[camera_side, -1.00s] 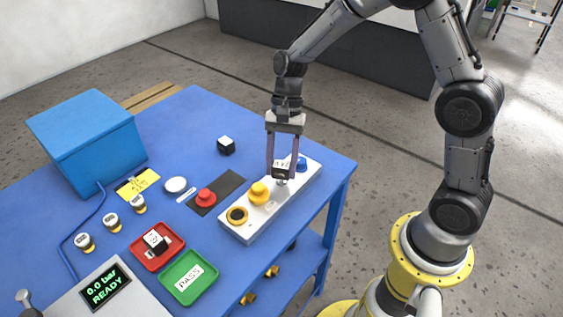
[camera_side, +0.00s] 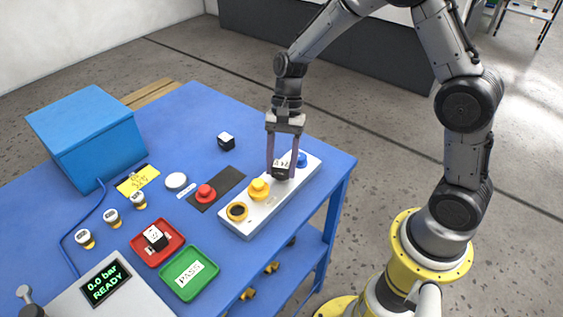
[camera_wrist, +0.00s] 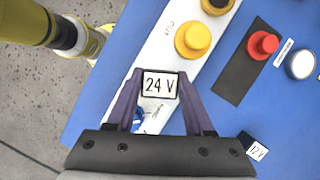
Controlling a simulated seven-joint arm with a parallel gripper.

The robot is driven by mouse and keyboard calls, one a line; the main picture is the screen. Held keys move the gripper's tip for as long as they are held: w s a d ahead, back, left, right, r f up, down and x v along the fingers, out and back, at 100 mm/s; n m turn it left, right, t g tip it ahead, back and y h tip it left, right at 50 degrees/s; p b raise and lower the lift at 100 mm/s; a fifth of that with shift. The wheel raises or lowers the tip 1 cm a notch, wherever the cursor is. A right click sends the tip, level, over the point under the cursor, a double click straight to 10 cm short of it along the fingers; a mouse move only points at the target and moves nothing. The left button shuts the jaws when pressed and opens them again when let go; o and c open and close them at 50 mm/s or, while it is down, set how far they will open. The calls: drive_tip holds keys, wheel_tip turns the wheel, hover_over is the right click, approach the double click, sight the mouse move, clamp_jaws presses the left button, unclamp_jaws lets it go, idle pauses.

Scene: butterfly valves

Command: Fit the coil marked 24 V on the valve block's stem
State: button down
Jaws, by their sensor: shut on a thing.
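My gripper (camera_side: 281,168) is shut on the 24 V coil, a small black block with a white top label. The label reads 24 V between the fingers in the wrist view (camera_wrist: 159,85). In the side view the coil (camera_side: 281,172) is low over the white valve block (camera_side: 252,222), at the stem's place between the yellow knob (camera_side: 259,189) and the blue part (camera_side: 301,161). The stem is hidden by the coil, so I cannot tell how fully the coil is seated. The coil looks upright.
A black cube (camera_side: 226,141), marked 12 V in the wrist view (camera_wrist: 257,151), stands behind the block. A red button (camera_side: 205,194) on a dark plate stands left of the block. A green PASS tray (camera_side: 170,281) is in front.

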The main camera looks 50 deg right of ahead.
drive_tip(key=shift+f, duration=0.3)
idle(0.4)
unclamp_jaws()
idle(0.4)
drive_tip(key=shift+r, duration=3.75)
